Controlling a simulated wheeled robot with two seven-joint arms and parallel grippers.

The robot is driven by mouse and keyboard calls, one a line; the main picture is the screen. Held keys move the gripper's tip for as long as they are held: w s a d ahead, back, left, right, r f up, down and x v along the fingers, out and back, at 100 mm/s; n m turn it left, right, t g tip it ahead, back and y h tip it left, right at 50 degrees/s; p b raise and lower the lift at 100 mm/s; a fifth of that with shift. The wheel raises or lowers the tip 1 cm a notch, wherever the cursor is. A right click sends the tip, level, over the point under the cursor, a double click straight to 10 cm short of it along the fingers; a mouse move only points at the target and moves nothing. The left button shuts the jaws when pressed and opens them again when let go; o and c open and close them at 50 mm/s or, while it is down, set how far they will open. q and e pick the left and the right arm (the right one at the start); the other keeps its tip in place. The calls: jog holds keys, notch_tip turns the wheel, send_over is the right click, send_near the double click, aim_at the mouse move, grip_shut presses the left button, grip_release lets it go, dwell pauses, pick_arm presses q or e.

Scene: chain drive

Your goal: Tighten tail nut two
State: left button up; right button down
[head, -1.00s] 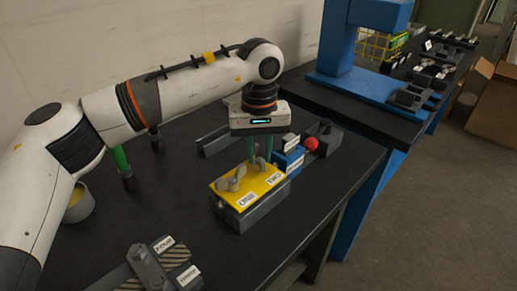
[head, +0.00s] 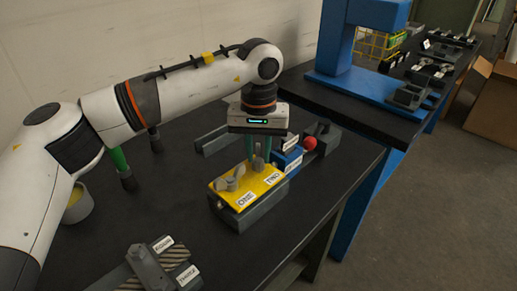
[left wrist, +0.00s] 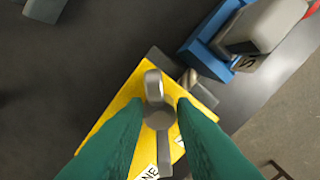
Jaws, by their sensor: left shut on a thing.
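A yellow plate (head: 250,185) on a grey block bears the labels ONE (head: 245,199) and TWO (head: 272,179). Grey tail nut one (head: 230,183) stands on its left part. Grey tail nut two (head: 258,162), on the far right part, also shows in the left wrist view (left wrist: 158,115). My left gripper (head: 259,155) points down over nut two. Its green fingers are shut on the nut from both sides and hide part of it and of the plate. My right gripper is out of view.
A blue block (head: 288,160) and a red ball (head: 310,143) sit just right of the plate. A grey rail (head: 213,142) lies behind it. Labelled grey parts (head: 150,268) lie at the front. The black tabletop left of the plate is mostly clear.

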aim_at(259, 151)
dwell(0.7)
pick_arm(q)
jog(key=o, duration=0.7)
jog(key=shift+c, duration=0.2)
jog(key=shift+r, duration=0.15)
notch_tip(259, 151, up, 12)
